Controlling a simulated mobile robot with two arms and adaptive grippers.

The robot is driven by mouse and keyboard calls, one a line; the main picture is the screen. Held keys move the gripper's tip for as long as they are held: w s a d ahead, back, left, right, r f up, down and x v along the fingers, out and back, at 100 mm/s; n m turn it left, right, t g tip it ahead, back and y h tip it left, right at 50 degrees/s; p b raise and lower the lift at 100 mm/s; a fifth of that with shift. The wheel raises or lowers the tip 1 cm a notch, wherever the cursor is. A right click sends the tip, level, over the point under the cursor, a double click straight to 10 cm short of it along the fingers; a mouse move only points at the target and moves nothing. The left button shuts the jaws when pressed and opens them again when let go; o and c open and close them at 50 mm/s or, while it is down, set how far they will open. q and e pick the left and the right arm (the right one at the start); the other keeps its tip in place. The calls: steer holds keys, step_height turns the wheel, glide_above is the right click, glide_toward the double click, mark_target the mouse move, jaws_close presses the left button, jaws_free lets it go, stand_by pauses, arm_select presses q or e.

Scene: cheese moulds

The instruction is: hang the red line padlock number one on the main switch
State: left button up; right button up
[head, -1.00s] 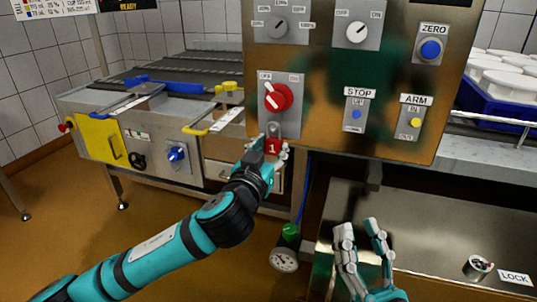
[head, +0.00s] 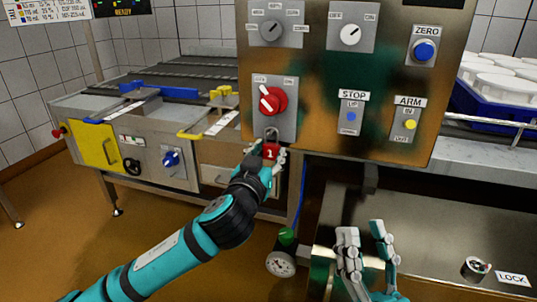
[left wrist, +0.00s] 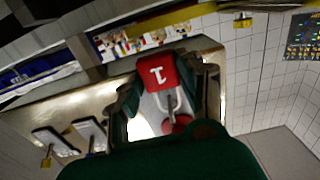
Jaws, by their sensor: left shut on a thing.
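The red padlock (head: 270,152) marked 1 is held upright in my left gripper (head: 266,158), shackle up, just below the main switch (head: 270,100). The main switch is a red and white rotary knob on a grey plate marked OFF and ON. In the head view the shackle overlaps the plate's lower edge. I cannot tell whether it touches or passes through anything there. The left wrist view also shows the padlock (left wrist: 156,72), with its shackle near a red round part. My right gripper (head: 362,232) is open and empty at the lower right, over the steel surface.
The control panel (head: 325,110) carries other knobs and buttons marked STOP, ARM and ZERO. A small round container (head: 476,268) stands by the LOCK label at the right. A gauge (head: 281,262) sits below the panel. A conveyor machine stands at the left.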

arm_select(q)
steer(key=o, duration=1.3)
steer(key=shift+c, duration=0.2)
